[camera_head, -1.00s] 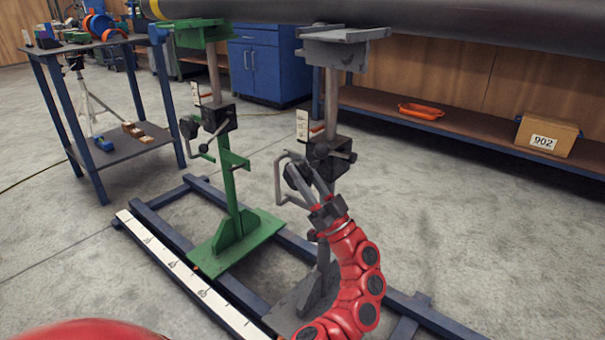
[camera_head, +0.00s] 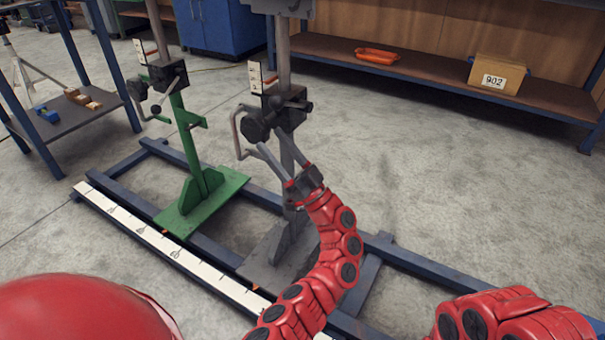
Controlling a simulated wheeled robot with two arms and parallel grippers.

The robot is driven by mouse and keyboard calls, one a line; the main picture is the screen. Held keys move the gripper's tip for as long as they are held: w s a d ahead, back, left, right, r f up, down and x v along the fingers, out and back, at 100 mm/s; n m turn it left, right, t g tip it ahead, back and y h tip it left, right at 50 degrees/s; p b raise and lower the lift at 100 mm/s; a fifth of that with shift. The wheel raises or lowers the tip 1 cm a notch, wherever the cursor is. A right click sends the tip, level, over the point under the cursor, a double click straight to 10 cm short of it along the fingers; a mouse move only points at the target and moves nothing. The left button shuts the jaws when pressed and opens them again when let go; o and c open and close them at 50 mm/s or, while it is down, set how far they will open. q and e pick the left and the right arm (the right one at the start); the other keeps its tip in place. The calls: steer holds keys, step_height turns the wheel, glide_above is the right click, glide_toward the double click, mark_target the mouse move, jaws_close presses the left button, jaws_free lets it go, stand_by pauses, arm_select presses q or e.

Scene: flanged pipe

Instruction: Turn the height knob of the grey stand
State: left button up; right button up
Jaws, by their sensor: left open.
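The grey stand (camera_head: 285,185) rises in the middle of the head view from a grey foot plate. A dark round knob (camera_head: 254,126) sits on the left of its black clamp block, with a bent grey crank handle (camera_head: 237,133) beside it.
A green stand (camera_head: 187,150) with its own clamp stands to the left on the same blue floor frame (camera_head: 375,250). A white scale strip (camera_head: 165,245) runs along the frame's front left. The floor on the right is clear up to the wooden shelf (camera_head: 440,72).

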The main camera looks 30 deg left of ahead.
arm_select(q)
steer(key=v, duration=1.2)
steer(key=shift+g, duration=0.3)
arm_select(e)
steer(key=a+r+g, duration=0.1)
steer(key=w+a+g, duration=0.1)
steer(key=shift+w+a+r+m+g, duration=0.1)
steer(key=shift+w+r+m+g, duration=0.1)
steer(key=shift+r+m+g, duration=0.15)
arm_select(q)
steer(key=shift+a, duration=0.1)
